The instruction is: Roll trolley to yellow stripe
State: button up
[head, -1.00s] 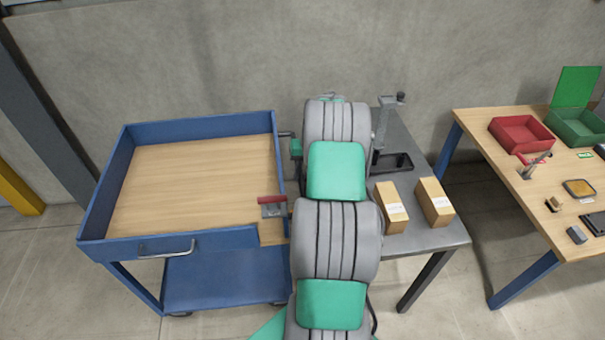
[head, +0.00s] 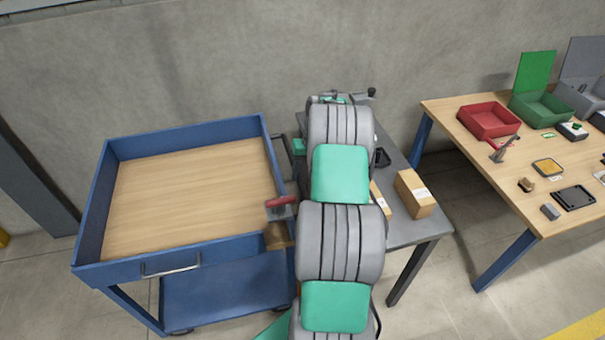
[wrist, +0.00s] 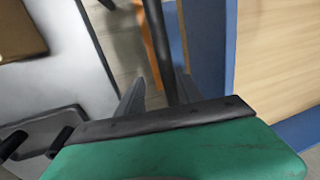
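The blue trolley (head: 171,271) with a wooden top stands left of my arm in the head view. Its dark bar handle (head: 277,148) is on the right side, partly covered by my arm. In the wrist view my gripper (wrist: 164,82) has two dark fingers apart, with the dark bar (wrist: 167,45) running between them. A gap shows beside the bar, so the fingers look open around it. Part of a yellow stripe (head: 578,329) shows on the floor at the bottom right.
A grey table (head: 430,224) with cardboard boxes (head: 414,193) stands right of my arm, close by. Farther right is a wooden table (head: 462,132) with red and green bins. A wall runs behind. Open floor lies at the lower right.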

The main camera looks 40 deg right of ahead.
notch_tip(320, 180, up, 8)
jog(key=d, duration=0.1)
jog(key=shift+s+d, duration=0.25)
jog(key=shift+s, duration=0.15)
jog(key=shift+f, duration=0.15)
